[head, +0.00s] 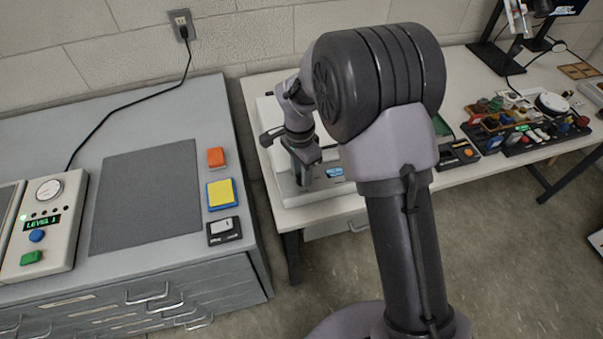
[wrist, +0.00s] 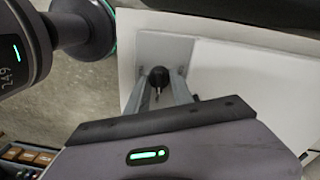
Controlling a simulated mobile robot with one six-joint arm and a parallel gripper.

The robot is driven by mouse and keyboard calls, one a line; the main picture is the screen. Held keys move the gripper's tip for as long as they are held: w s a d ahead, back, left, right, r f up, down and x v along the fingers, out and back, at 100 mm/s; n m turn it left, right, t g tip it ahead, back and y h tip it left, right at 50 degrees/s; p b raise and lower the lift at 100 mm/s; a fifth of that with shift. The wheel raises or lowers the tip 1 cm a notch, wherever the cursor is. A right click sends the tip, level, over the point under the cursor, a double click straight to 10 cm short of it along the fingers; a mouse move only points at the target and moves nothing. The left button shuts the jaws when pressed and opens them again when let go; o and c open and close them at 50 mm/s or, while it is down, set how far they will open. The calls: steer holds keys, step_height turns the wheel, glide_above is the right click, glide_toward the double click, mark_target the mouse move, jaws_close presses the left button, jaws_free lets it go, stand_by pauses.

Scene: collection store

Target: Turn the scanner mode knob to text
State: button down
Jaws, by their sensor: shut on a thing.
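The scanner (head: 292,197) is a pale flat device at the left end of the white table, with a small blue lit display (head: 335,172) on its front part. In the wrist view, the dark round mode knob (wrist: 158,76) sits on a grey panel (wrist: 165,50) of the scanner. My gripper (head: 304,182) points down at the scanner's front left. In the wrist view, its two fingers (wrist: 159,84) are shut on the knob, one on each side. The knob is hidden by my gripper in the head view. Its mode labels cannot be read.
A grey cabinet at left bears a dark mat (head: 148,195), a control box (head: 45,225) reading "LEVEL 1", and small orange, yellow and black items. My arm hides part of the white table (head: 480,178). Trays of small objects (head: 525,120) and a monitor stand are at right.

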steer(key=m+b, duration=0.1)
steer(key=m, duration=0.4)
steer(key=shift+f+m, duration=0.1)
steer(key=shift+m, duration=0.2)
steer(key=m+b, duration=0.1)
steer(key=m, duration=0.3)
steer(key=shift+d+m+y, duration=0.1)
steer(key=shift+m+y, duration=0.2)
steer(key=m+b, duration=0.2)
steer(key=m, duration=0.3)
steer(key=shift+s, duration=0.15)
steer(key=shift+m+b, duration=0.65)
steer(key=shift+m, duration=1.75)
steer(key=c, duration=1.1)
jaws_free()
